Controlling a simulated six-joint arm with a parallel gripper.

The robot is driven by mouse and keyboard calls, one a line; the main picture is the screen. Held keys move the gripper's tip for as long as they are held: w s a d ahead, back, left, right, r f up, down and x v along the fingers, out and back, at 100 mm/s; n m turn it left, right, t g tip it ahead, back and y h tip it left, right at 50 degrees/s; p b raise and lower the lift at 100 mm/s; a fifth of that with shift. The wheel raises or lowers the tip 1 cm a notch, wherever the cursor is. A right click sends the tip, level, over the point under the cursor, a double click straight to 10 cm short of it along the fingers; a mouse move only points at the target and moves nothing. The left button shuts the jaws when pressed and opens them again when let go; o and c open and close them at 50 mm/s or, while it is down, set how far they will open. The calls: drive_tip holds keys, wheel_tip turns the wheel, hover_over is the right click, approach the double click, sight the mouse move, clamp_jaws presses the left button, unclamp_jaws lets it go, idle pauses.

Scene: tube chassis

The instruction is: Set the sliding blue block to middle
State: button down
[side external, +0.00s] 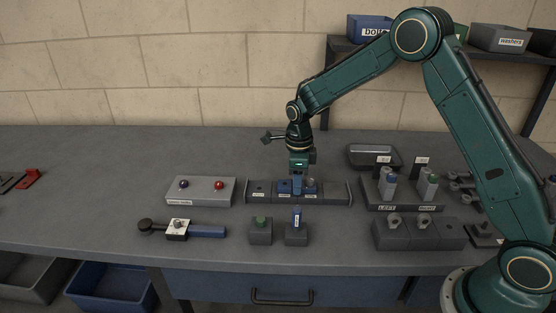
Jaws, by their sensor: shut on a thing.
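The sliding blue block (285,187) sits in a long dark grey rail (341,191) with raised ends, near the rail's middle. Small label plates run along the rail's front, too small to read. My gripper (297,187) points straight down into the rail and is shut on the blue block. The fingers partly hide the block, so its exact alignment with a label cannot be told. A small round light-topped part shows just right of the fingers.
A grey box with a dark and a red knob (201,190) stands left of the rail. Labelled holders (402,193) stand close right. A blue-handled tool (190,230) lies front left.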

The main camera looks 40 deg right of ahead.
drive_tip(key=shift+r, duration=0.1)
drive_tip(key=c, duration=0.9)
unclamp_jaws()
wheel_tip(320, 180, up, 14)
drive_tip(key=shift+f, duration=0.1)
